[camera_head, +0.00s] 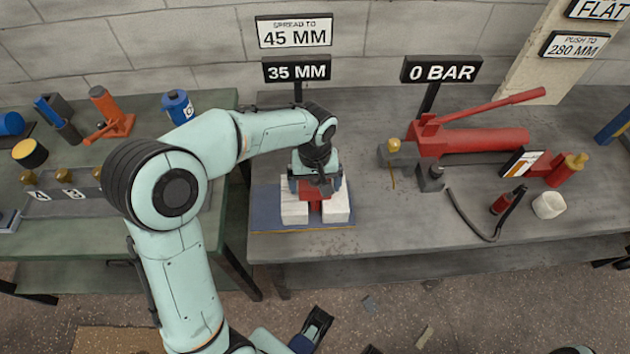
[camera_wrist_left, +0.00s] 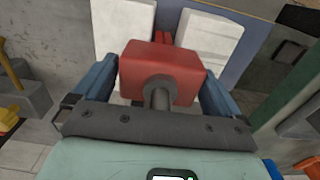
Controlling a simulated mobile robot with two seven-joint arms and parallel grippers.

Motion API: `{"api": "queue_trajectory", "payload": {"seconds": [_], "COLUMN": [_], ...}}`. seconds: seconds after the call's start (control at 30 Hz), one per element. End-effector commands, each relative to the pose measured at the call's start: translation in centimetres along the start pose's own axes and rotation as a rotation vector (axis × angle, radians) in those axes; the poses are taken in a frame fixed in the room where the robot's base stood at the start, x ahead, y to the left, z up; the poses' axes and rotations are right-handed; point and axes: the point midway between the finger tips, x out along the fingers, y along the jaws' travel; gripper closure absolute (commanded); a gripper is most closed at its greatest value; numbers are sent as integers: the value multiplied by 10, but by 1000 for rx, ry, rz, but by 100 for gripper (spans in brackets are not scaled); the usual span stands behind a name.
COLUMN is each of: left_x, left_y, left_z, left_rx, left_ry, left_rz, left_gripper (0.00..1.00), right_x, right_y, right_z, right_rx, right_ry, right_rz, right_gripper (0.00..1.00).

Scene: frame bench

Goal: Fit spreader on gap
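The red spreader (camera_wrist_left: 160,72) sits between the two blue fingers of my left gripper (camera_wrist_left: 157,88), which appear to press on its sides. In the head view my left gripper (camera_head: 316,186) is above the blue base plate (camera_head: 268,216), pointing down. The red spreader (camera_head: 315,208) shows there between two white blocks (camera_head: 294,213), (camera_head: 336,209), at the gap between them. How deep it sits in the gap is hidden by the gripper. A dark and blue part at the bottom edge may be my right gripper (camera_head: 312,325); its fingers are not clear.
Signs behind the plate read "SPREAD TO 45 MM" (camera_head: 294,31) and "35 MM" (camera_head: 297,69). A red hand pump (camera_head: 470,140) and a "0 BAR" sign (camera_head: 441,70) are at right. A black hose (camera_head: 478,228) lies near the front edge. Grey bench between plate and hose is clear.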

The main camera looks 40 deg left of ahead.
Motion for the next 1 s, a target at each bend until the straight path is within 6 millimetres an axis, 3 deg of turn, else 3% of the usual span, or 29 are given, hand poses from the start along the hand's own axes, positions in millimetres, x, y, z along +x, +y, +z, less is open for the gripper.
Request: {"api": "queue_trajectory", "payload": {"seconds": [0.27, 0.43, 0.8, 1.0], "left_x": [1, 1, -92, -124], "left_y": [0, 0, 1, 1], "left_z": [1, 1, 0, 0], "left_rx": [0, 0, 1, 0], "left_ry": [-3, -3, 4, 3], "left_rz": [-3, -2, 4, 3], "left_gripper": [0, 0, 0, 0], "right_x": [-1, -11, -23, -27], "right_y": [-1, -9, -10, -11], "right_z": [-1, -16, -6, -3], "right_rx": [-1, -8, -6, -5], "right_ry": [5, 61, 32, 23], "right_rz": [-1, -14, -9, -7], "right_gripper": [57, 57, 57, 57]}}
